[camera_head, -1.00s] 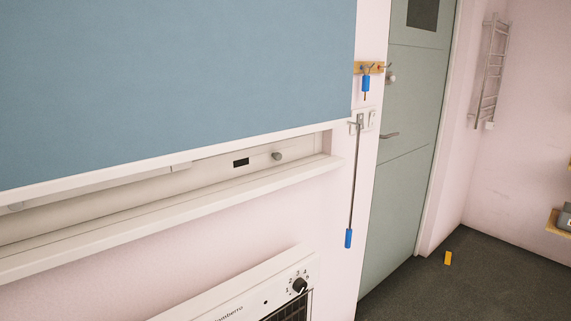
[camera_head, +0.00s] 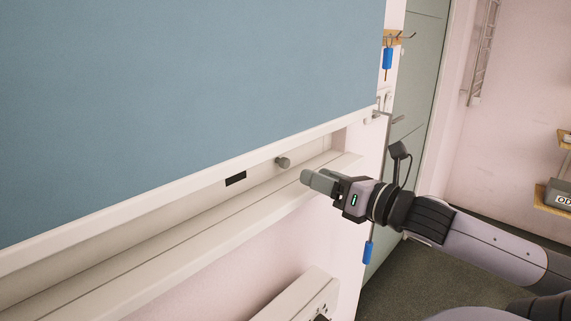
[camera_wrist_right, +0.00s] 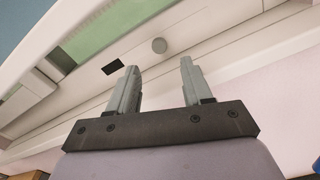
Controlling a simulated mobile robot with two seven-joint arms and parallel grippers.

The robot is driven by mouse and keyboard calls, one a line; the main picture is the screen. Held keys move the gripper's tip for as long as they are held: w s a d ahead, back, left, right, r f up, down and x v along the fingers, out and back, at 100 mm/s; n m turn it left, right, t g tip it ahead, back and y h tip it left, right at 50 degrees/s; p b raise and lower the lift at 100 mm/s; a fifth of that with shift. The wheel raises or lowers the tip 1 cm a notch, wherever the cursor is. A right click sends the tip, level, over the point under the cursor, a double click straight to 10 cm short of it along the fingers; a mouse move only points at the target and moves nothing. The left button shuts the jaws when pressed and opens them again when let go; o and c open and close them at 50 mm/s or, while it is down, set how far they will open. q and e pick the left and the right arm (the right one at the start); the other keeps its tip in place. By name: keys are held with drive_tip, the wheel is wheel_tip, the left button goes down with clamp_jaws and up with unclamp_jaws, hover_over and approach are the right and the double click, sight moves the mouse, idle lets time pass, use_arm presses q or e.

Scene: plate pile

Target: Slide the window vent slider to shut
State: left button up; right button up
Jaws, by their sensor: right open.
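The vent slider's round grey knob (camera_head: 283,162) sticks out of the pale window frame (camera_head: 205,196) below the blue blind, right of a small black rectangle (camera_head: 236,179). My right gripper (camera_head: 308,178) is just right of and below the knob in the head view, apart from it. In the right wrist view the knob (camera_wrist_right: 159,45) lies beyond the fingertips, in line with the gap between them. The right gripper (camera_wrist_right: 159,66) is open with nothing between its fingers. The black rectangle (camera_wrist_right: 114,66) is left of the knob there. My left gripper is not in view.
The blue blind (camera_head: 180,90) hangs above the vent. A pale sill (camera_head: 200,240) runs below it. A heater (camera_head: 290,305) is on the wall underneath. A rod with a blue handle (camera_head: 368,252) hangs partly behind my right arm.

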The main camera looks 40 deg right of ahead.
sight(287, 164)
drive_tip(key=shift+w+a+r+b, duration=0.1)
drive_tip(key=shift+w+b, duration=0.1)
drive_tip(key=shift+w, duration=1)
drive_tip(key=shift+w+a+f+b, duration=0.1)
drive_tip(key=shift+w+b, duration=0.15)
drive_tip(key=shift+w, duration=0.9)
drive_tip(key=shift+w+a+r+b, duration=0.1)
drive_tip(key=shift+w+b, duration=0.1)
drive_tip(key=shift+w, duration=1)
drive_tip(key=shift+c, duration=0.3)
